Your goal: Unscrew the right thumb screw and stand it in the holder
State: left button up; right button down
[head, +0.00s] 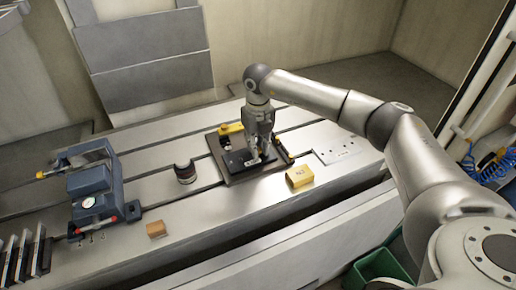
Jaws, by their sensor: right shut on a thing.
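My right gripper (257,160) points down over the right part of a black mould base (237,162). It is shut on what seems to be the right thumb screw, which its fingers mostly hide. I cannot tell whether the screw is still in its thread. The mould base lies on a brown plate (238,180) on the slotted table. A light plate with small dark holes (335,150) lies to the right; I cannot tell if it is the holder. My left gripper is not in view.
A yellow labelled block (299,176) stands just right of the brown plate. A dark round part (185,172) stands to the left, with a blue vise-like device (90,190) beyond it. A small orange-brown block (156,229) lies near the front edge. A green bin (380,268) is below.

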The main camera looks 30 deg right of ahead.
jog(key=shift+f+n+b, duration=0.1)
jog(key=shift+n+b, duration=0.2)
jog(key=shift+n, duration=1.5)
jog(key=shift+n+b, duration=0.5)
jog(key=shift+n, duration=0.2)
jog(key=n+b, duration=0.1)
jog(key=n, duration=0.3)
jog(key=n+b, duration=0.1)
jog(key=n, duration=0.2)
jog(key=shift+n, duration=0.3)
